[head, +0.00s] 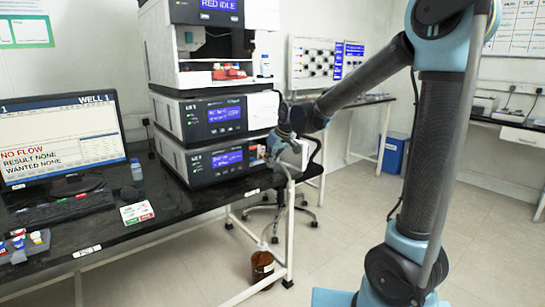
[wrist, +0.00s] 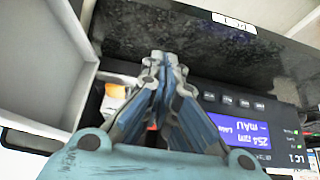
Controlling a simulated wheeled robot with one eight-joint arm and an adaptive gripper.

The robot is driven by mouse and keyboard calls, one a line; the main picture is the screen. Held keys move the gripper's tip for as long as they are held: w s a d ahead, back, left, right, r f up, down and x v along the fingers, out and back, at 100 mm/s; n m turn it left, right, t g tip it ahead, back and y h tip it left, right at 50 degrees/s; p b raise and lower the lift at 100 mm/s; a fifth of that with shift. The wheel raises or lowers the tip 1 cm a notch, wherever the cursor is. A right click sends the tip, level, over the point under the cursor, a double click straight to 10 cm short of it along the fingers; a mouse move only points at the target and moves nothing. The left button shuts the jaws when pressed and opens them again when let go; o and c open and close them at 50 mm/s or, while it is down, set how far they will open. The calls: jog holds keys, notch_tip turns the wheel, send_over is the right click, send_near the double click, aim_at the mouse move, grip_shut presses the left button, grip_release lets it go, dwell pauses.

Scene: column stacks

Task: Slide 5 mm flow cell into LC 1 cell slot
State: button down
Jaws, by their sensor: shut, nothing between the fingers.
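My gripper (wrist: 164,58) is shut with its fingertips together and nothing between them. In the head view my gripper (head: 272,160) is at the right front of the lower instrument (head: 212,167) of the stack. The wrist view shows an instrument front marked LC 1 (wrist: 297,159) with a lit blue display (wrist: 240,128), right of my fingers. An orange and white part (wrist: 115,98) shows left of the fingers, in an opening partly hidden by my gripper. I cannot tell whether it is the cell slot or a cell. I cannot pick out the 5 mm flow cell.
A white open-sided panel or tray (wrist: 45,60) lies close on the left in the wrist view. The black bench (head: 165,205) holds a monitor (head: 60,135), a keyboard (head: 60,208) and a small bottle (head: 136,170). A brown bottle (head: 262,268) stands below.

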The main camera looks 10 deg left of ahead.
jog(key=x, duration=0.4)
jog(key=shift+w+a+f, duration=0.1)
jog(key=shift+w+a, duration=0.75)
jog(key=shift+a, duration=0.1)
jog(key=shift+w+a, duration=0.5)
jog(key=shift+a, duration=0.05)
